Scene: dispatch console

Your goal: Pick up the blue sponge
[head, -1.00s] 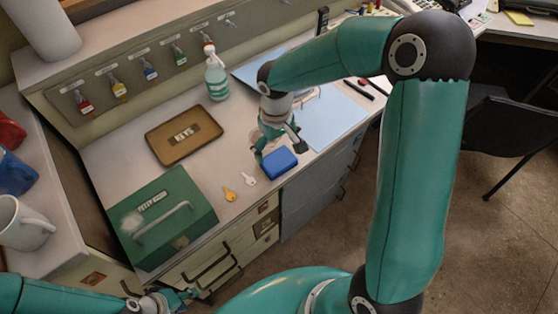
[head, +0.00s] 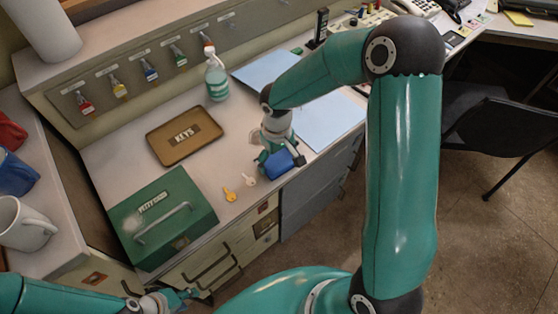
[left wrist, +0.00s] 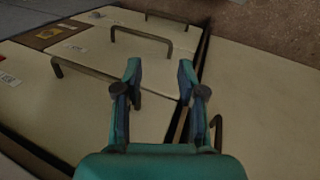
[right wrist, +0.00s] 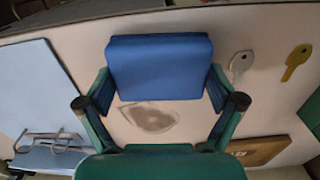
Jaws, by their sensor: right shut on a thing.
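The blue sponge (head: 280,176) is at the front edge of the counter, to the right of two keys. My right gripper (head: 281,161) is shut on it from above. In the right wrist view, the sponge (right wrist: 160,68) sits between the two fingers, one against each side. I cannot tell whether it touches the counter. My left gripper (head: 187,294) is low in front of the drawers; the left wrist view shows its fingers (left wrist: 160,72) apart with nothing between them.
A silver key (head: 249,179) and a gold key (head: 229,195) lie left of the sponge. A green cash box (head: 160,219), a brown keys tray (head: 184,135) and a spray bottle (head: 216,77) stand on the counter. A grey smudge (right wrist: 150,117) shows beside the sponge.

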